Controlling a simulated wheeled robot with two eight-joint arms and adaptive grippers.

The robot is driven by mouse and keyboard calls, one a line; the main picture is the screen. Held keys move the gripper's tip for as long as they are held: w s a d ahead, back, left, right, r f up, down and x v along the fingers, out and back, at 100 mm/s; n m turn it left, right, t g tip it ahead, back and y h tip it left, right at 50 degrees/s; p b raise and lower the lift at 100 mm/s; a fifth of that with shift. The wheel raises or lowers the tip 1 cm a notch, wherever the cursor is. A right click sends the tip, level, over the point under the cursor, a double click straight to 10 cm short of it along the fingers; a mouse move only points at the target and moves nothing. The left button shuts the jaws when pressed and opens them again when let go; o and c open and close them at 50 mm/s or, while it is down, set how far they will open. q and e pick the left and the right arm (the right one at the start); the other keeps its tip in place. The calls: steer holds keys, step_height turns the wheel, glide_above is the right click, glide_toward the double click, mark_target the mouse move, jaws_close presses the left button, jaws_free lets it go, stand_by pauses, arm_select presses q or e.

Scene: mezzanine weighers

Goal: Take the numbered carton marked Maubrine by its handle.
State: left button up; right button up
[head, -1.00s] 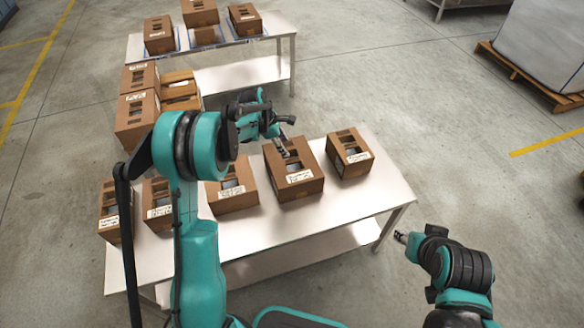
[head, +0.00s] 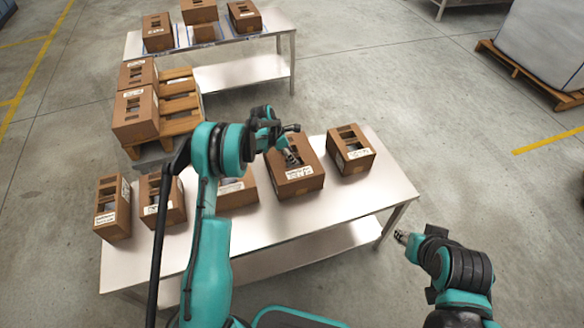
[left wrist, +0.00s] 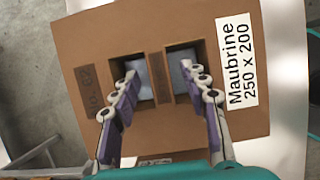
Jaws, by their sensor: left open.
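The Maubrine carton (left wrist: 92,58) is brown cardboard with a white label reading "Maubrine 250 x 200". Its top has two cut-out openings with a cardboard handle strip (left wrist: 160,78) between them. In the head view this carton (head: 298,187) stands on the near table, second from the right. My left gripper (left wrist: 163,74) is open over the handle, one finger above each opening; contact and depth cannot be told. It also shows over the carton in the head view (head: 291,157). My right gripper (head: 402,237) hangs empty beyond the table's right edge, its jaw opening too small to judge.
The near table (head: 350,205) also bears similar cartons: one to the right (head: 352,163), one close left (head: 238,197), two farther left (head: 112,215). A back table (head: 270,38) holds more cartons.

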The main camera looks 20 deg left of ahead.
arm_select(q)
steer(key=shift+r, duration=0.1)
steer(key=shift+c, duration=0.3)
jaws_close()
steer(key=shift+r, duration=0.1)
